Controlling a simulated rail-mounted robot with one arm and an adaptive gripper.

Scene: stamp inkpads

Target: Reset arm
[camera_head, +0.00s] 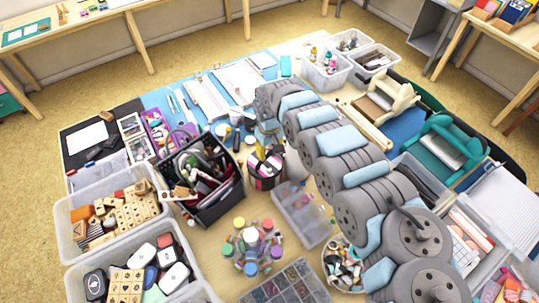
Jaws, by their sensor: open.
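My arm reaches from the lower right toward the middle of the table (205,238). My gripper (267,142) is at its far end, pointing down, small and partly hidden by the arm. It appears open, with nothing visible in it. It is above or just behind a dark cup with a pink band (265,175) that holds tools; I cannot tell the exact gap. Inkpads with rounded white, red and dark cases (172,278) lie in a clear bin (75,286) at the lower left.
A clear bin of wooden stamps (118,212) stands at the left. A black caddy (218,205) full of tools is left of the cup. Paint pots (251,240) and a divided bead box (285,285) are in front. Clear tubs (325,72) stand at the back.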

